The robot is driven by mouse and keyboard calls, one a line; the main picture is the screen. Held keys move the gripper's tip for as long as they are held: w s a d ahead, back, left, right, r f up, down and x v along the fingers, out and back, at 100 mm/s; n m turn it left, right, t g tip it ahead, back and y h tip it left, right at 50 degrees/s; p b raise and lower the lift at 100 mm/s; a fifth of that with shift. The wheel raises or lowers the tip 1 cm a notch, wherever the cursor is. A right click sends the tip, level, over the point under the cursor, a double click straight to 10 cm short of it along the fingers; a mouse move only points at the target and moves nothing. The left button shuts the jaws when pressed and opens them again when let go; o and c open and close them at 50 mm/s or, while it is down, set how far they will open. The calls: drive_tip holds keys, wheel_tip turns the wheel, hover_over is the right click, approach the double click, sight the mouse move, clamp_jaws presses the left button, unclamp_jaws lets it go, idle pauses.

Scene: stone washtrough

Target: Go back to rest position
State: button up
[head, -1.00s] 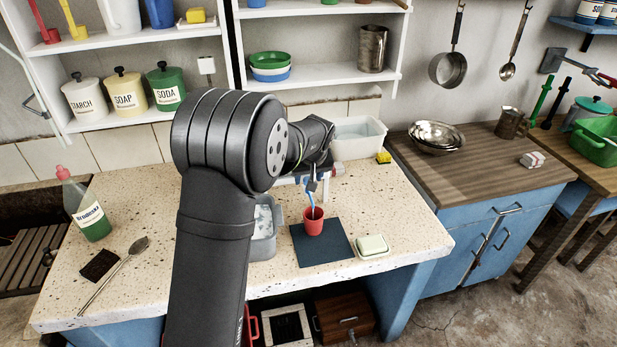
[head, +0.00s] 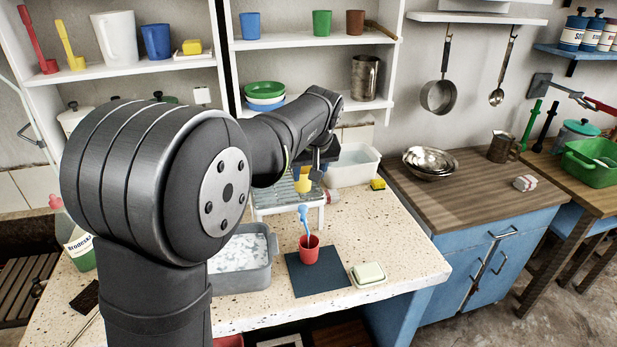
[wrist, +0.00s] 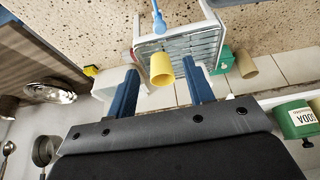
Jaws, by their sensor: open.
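The brush also shows at the top of the wrist view (wrist: 158,18).
A grey basin of suds (head: 240,282) stands left of the mat. A soap dish (head: 368,274) lies to its right. A white tub (head: 352,166) is behind, near the wall shelves (head: 315,107). Metal bowls (head: 430,162) stand on the wooden counter at right. The speckled top's front right is clear.

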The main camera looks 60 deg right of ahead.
sight(303, 207)
drive_tip(key=shift+f, duration=0.1)
drive_tip(key=x, duration=1.7)
drive_tip(key=shift+w+d, duration=0.1)
drive_tip(key=shift+d, duration=0.1)
drive_tip(key=shift+f, duration=0.2)
drive_tip(key=shift+a+r+m+h, duration=0.1)
drive_tip(key=shift+r+m+h, duration=0.15)
drive_tip(key=shift+m, duration=0.35)
drive_tip(key=shift+w+f+m+g+h, duration=0.1)
drive_tip(key=shift+m+g+h, duration=0.25)
drive_tip(key=shift+m, duration=0.45)
drive_tip(key=v, duration=1.8)
drive_tip(key=s+d+f+m, duration=0.1)
drive_tip(key=s+d+f, duration=0.6)
drive_tip(key=s+f, duration=0.3)
drive_tip(key=shift+s+f+h, duration=0.35)
drive_tip(key=shift+s+h, duration=0.05)
drive_tip(key=shift+s, duration=0.5)
